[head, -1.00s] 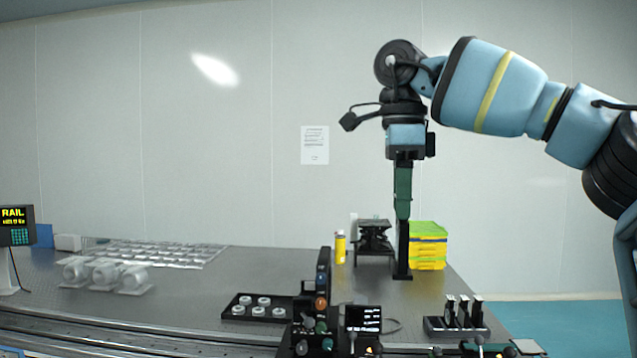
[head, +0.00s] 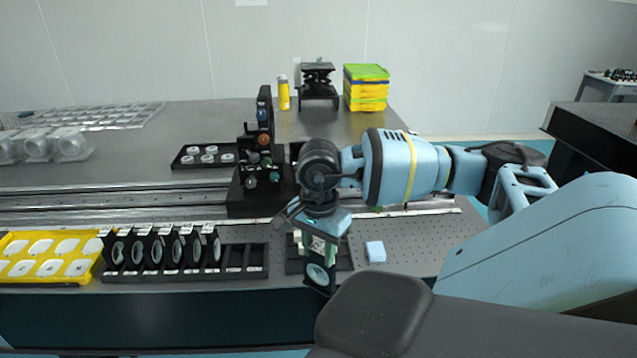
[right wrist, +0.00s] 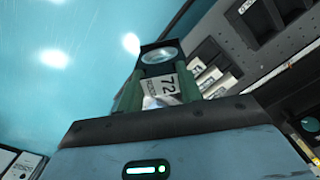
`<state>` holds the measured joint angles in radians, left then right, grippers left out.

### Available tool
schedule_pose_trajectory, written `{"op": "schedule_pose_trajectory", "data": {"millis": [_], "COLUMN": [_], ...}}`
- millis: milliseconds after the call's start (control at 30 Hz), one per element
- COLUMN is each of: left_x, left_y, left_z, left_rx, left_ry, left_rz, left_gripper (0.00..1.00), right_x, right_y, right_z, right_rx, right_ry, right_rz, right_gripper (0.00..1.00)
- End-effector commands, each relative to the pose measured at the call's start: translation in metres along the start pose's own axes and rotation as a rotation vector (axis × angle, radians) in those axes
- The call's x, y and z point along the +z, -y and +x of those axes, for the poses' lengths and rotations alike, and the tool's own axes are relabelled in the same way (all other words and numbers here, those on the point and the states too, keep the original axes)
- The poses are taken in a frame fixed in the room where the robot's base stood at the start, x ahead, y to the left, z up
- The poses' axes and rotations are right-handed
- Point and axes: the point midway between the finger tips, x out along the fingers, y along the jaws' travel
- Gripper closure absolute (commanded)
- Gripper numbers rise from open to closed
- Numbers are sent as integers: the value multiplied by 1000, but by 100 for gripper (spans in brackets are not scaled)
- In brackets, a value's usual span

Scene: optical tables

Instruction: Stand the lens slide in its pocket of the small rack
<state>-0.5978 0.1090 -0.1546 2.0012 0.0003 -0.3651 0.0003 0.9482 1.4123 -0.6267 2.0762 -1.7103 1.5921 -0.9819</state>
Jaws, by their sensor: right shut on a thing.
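My right gripper (head: 318,246) hangs over the front of the near table, shut on the lens slide (head: 318,275), a dark plate with a round pale lens. In the right wrist view the slide (right wrist: 159,55) sticks out past the green fingers, with a white "72" label between them. In the head view the small rack (head: 294,263) is a dark base largely hidden behind the gripper and slide. The slide overlaps its front in the picture; I cannot tell its height or gap from the rack. My left gripper is not in view.
A long black rack (head: 256,272) stands left, with several lens slides and empty slots at its right end. A yellow tray (head: 50,276) lies farther left. A pale blue block (head: 375,251) lies just right of the small rack. Dark optical mounts (head: 262,190) stand behind on the rail.

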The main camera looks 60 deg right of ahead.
Motion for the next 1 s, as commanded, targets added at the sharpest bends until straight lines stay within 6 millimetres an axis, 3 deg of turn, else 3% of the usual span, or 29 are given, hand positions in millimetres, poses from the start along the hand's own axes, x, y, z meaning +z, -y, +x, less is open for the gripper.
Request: {"op": "schedule_pose_trajectory", "data": {"millis": [33,200,400,700,833,1000], "left_x": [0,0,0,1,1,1], "left_y": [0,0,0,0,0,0], "left_z": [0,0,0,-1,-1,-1], "left_rx": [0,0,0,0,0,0], "left_ry": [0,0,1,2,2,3], "left_rz": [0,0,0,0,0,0], "left_gripper": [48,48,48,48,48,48], "right_x": [22,88,174,302,337,358], "right_y": [6,21,33,22,12,3], "right_z": [7,24,27,17,12,10], "right_rx": [-6,-7,-8,-3,-1,2], "right_ry": [9,6,1,-4,-3,-2], "right_rz": [-74,-324,-663,-1240,-1427,-1552], "right_gripper": [100,100,100,100,100,100]}}
